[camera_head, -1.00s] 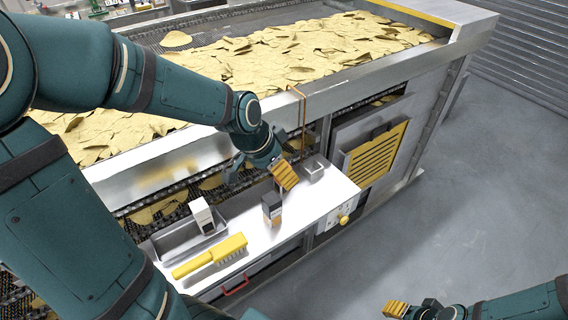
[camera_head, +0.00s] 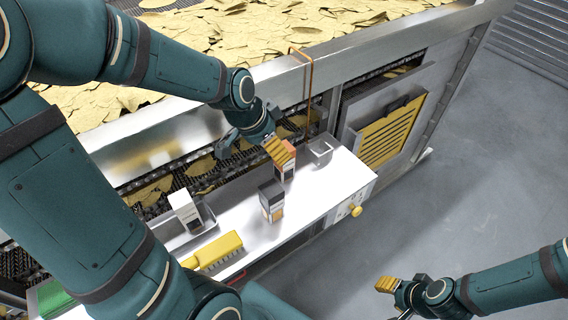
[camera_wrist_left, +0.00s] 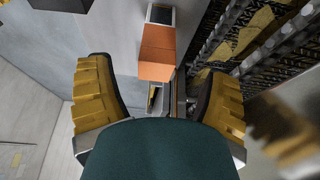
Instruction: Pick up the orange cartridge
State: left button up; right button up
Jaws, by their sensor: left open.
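The orange cartridge (camera_head: 287,171) stands on the white shelf (camera_head: 240,213), partly hidden behind my left gripper (camera_head: 279,151) in the head view. In the left wrist view its orange face (camera_wrist_left: 157,53) lies ahead of the gap between the yellow fingers of my left gripper (camera_wrist_left: 160,98). The gripper is open, with nothing held between its fingers. My right gripper (camera_head: 388,285) hangs over the floor at the lower right, away from the shelf; its finger gap is not clear.
A yellow brush (camera_head: 214,251) lies in front. A small metal container (camera_head: 320,151) sits to the right. The chip conveyor (camera_head: 180,131) runs behind.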

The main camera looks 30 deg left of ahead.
aim_at(286, 172)
pick_arm(q)
jog(key=shift+w+b+x, duration=0.15)
jog(key=shift+b+x, duration=0.2)
jog(key=shift+x, duration=1.65)
jog(key=shift+w+b+x, duration=0.15)
jog(key=shift+b+x, duration=0.15)
jog(key=shift+x, duration=1.7)
jog(key=shift+d+r, duration=0.15)
jog(key=shift+d, duration=0.05)
jog(key=shift+c, duration=0.3)
jog(key=c, duration=1.3)
